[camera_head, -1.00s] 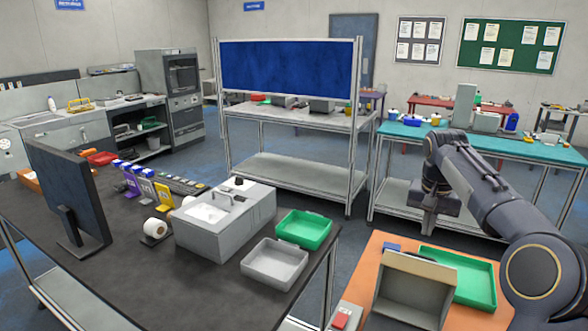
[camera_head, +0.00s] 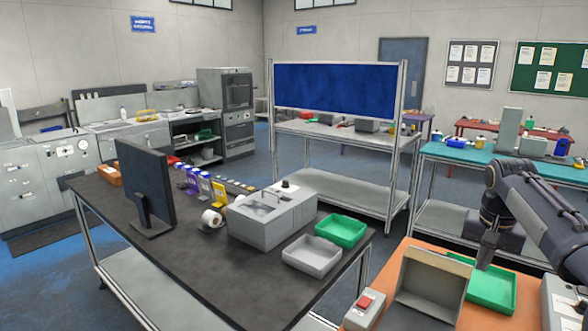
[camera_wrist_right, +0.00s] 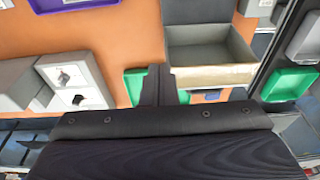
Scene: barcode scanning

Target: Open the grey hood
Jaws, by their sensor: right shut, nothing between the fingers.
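A pale grey box-like machine (camera_head: 272,217) with a recessed top stands on the dark table. A grey panel (camera_wrist_right: 18,85) adjoins a white box with a black knob (camera_wrist_right: 75,85) at the left of the right wrist view. I cannot tell for sure which one is the grey hood. My right gripper (camera_head: 485,263) hangs over the orange table, above a green tray (camera_head: 495,288). In the right wrist view the right gripper (camera_wrist_right: 157,85) is shut and empty, with the white box to its left and apart from it. My left gripper is not in view.
An open grey box with a tan edge (camera_head: 432,287) and a box with a red button (camera_head: 364,304) stand on the orange table (camera_head: 400,262). The dark table (camera_head: 190,265) holds a monitor (camera_head: 147,190), a grey tray (camera_head: 312,257) and a green tray (camera_head: 341,229).

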